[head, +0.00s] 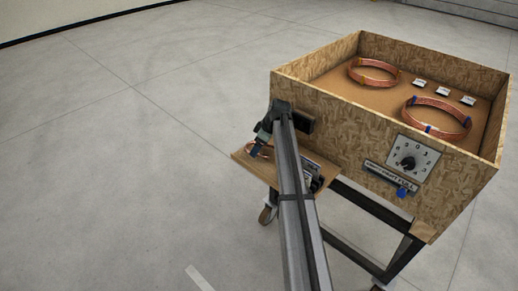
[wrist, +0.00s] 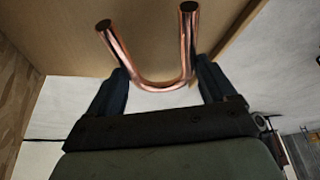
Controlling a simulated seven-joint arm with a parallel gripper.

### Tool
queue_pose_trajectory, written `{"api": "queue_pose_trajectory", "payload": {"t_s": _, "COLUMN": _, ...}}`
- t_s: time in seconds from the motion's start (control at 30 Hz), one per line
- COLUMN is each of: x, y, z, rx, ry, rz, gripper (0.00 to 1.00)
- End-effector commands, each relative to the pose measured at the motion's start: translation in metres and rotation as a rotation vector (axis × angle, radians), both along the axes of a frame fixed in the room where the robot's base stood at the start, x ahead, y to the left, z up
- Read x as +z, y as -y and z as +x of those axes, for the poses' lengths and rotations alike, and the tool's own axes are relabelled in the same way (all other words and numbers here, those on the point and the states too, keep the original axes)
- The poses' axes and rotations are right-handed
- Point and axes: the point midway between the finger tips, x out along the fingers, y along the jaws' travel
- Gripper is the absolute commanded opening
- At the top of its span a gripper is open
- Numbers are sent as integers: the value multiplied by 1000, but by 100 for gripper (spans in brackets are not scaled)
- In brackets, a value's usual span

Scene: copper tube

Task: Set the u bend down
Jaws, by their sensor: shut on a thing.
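The u bend (wrist: 154,84) is a shiny copper tube bent into a U. In the wrist view it sits between the two dark fingers of my gripper (wrist: 160,74), which is shut on it. Its two open ends point up in that picture, toward a brown wooden surface. In the head view my gripper (head: 256,149) is over the small wooden side shelf (head: 242,159), and a bit of copper shows beside the fingers. I cannot tell whether the u bend touches the shelf.
A chipboard box (head: 340,118) on a dark wheeled frame stands right of the shelf. It holds two copper coils (head: 373,72) (head: 437,117) and small white labelled blocks (head: 443,92). A dial (head: 408,163) is on its front. Dark items (head: 316,168) lie on the shelf's right part.

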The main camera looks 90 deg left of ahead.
Motion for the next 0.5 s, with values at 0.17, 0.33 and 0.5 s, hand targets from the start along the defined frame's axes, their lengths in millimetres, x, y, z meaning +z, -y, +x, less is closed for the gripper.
{"api": "queue_pose_trajectory", "payload": {"t_s": 0.17, "x": -19, "y": 0, "z": 0, "rx": -1, "ry": 0, "rz": 0, "gripper": 52}}
{"api": "queue_pose_trajectory", "payload": {"t_s": 0.33, "x": -18, "y": 0, "z": 0, "rx": 0, "ry": 0, "rz": 0, "gripper": 52}}
{"api": "queue_pose_trajectory", "payload": {"t_s": 0.5, "x": -20, "y": 0, "z": 0, "rx": 0, "ry": 0, "rz": 0, "gripper": 52}}
